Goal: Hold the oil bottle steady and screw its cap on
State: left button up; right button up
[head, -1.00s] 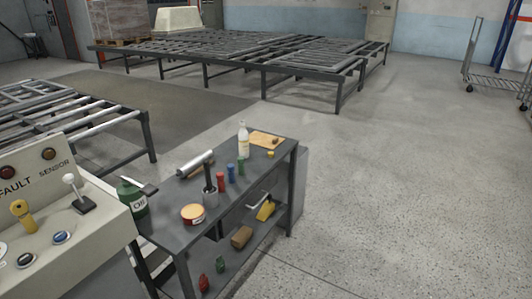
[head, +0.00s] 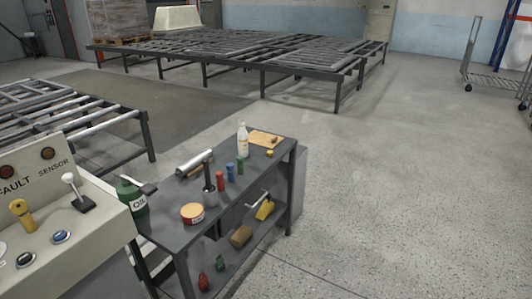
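A green bottle (head: 130,192) labelled OIL stands at the left end of the grey workbench (head: 175,232), partly hidden behind the control panel. A dark flat-looking piece (head: 148,188) shows beside its upper part; I cannot tell whether it touches the bottle. The bottle's top is small and I cannot make out a cap on it. A small yellow item (head: 269,153) lies near the bench's far end; I cannot tell what it is. Neither of my grippers is in view.
The bench also holds a clear bottle (head: 242,141), a board (head: 264,138), a silver tube (head: 194,163), a round tin (head: 192,213) and several small coloured cylinders. A control panel (head: 90,234) with levers stands at the left. The floor (head: 400,200) to the right is clear.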

aim_at(242, 133)
jog(key=i+l+u, duration=0.1)
jog(key=u, duration=0.5)
jog(key=i+l+u, duration=0.5)
jog(key=l, duration=0.2)
jog(key=i+l, duration=0.15)
jog(key=l, duration=0.2)
jog(key=i+l, duration=0.15)
jog(key=l, duration=0.15)
jog(key=i+l+u, duration=0.1)
jog(key=l, duration=0.25)
jog(key=i+l, duration=0.35)
jog(key=l, duration=0.35)
jog(key=i+l+u, duration=0.1)
jog(key=l, duration=0.25)
jog(key=i+l, duration=0.2)
jog(key=l, duration=0.15)
